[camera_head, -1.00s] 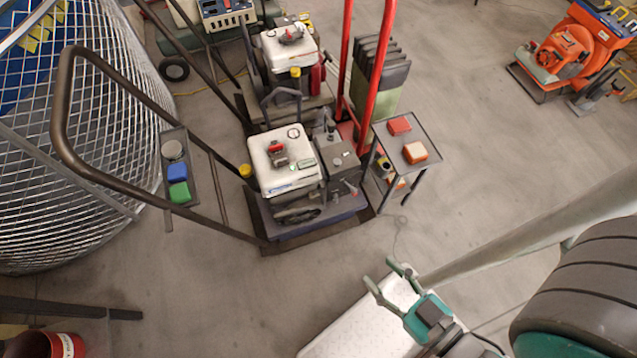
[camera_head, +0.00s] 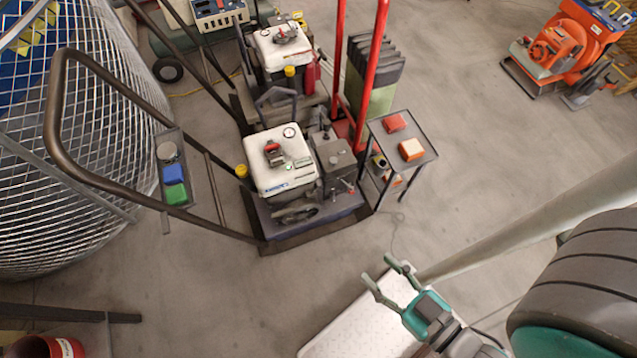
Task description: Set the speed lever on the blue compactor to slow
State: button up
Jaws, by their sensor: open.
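The blue compactor (camera_head: 312,222) stands on the floor near the middle of the head view, with a white-topped engine (camera_head: 265,178) on its dark blue base. A small red-topped part (camera_head: 272,149) sits on the white top.
The compactor's long brown handle (camera_head: 80,170) loops out to the left, with a panel of blue and green buttons (camera_head: 175,194) beside it. A small side table (camera_head: 425,152) with red and orange blocks stands at right. A second machine (camera_head: 283,48) stands behind.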

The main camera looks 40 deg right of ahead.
jog(key=shift+c, duration=0.7)
jog(key=m+g+y, duration=0.3)
jog(key=m+g, duration=0.2)
jog(key=g, duration=0.4)
send_near(319, 184)
jog(key=x, duration=0.9)
jog(key=shift+w+a+f, duration=0.1)
jog(key=shift+w+f, duration=0.05)
grip_shut()
